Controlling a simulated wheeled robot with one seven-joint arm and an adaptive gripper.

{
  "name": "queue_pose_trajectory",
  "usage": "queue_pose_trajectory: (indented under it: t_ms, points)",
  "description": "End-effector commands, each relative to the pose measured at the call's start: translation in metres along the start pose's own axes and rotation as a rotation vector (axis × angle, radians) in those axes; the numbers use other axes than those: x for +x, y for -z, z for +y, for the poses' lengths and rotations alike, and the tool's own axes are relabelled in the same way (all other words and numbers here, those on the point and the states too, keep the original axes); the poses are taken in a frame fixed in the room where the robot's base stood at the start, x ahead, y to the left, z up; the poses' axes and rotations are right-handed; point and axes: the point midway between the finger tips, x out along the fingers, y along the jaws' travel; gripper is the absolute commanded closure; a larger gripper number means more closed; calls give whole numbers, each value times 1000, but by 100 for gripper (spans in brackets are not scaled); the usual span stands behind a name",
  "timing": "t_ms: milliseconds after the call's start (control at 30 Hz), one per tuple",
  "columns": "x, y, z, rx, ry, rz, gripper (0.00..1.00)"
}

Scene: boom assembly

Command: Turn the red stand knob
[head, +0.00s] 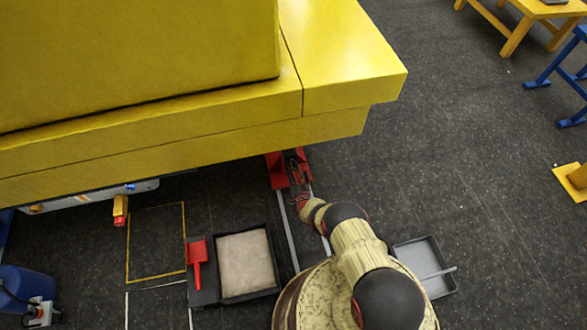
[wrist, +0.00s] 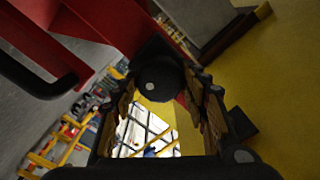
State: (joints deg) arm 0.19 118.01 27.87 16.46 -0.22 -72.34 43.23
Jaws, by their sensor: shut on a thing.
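The red stand (head: 276,170) stands on the floor just below the edge of the big yellow boom (head: 355,75) in the head view. My gripper (head: 299,187) reaches up to the stand's right side. In the wrist view a dark round knob (wrist: 158,76) with a grey centre lies between the two fingers of my gripper (wrist: 163,92). The gripper is shut on this knob. Red parts of the stand (wrist: 172,20) show behind it. In the head view the knob is too small and covered to make out.
The yellow boom overhangs the stand closely. Two grey rails (head: 288,232) run on the floor from the stand. A black tray with a beige pad (head: 247,262), a red scoop (head: 196,262) and a grey tray (head: 425,262) lie nearby. Open floor lies to the right.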

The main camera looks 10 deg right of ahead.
Motion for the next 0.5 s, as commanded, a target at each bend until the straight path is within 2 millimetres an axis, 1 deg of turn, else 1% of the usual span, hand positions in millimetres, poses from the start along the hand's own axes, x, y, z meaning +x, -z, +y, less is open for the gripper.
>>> queue_pose_trajectory:
  t_ms: [200, 500]
  points:
    - [0, 1, 1, 186, -1, 1, 81]
    - [-1, 1, 1, 368, -1, 1, 81]
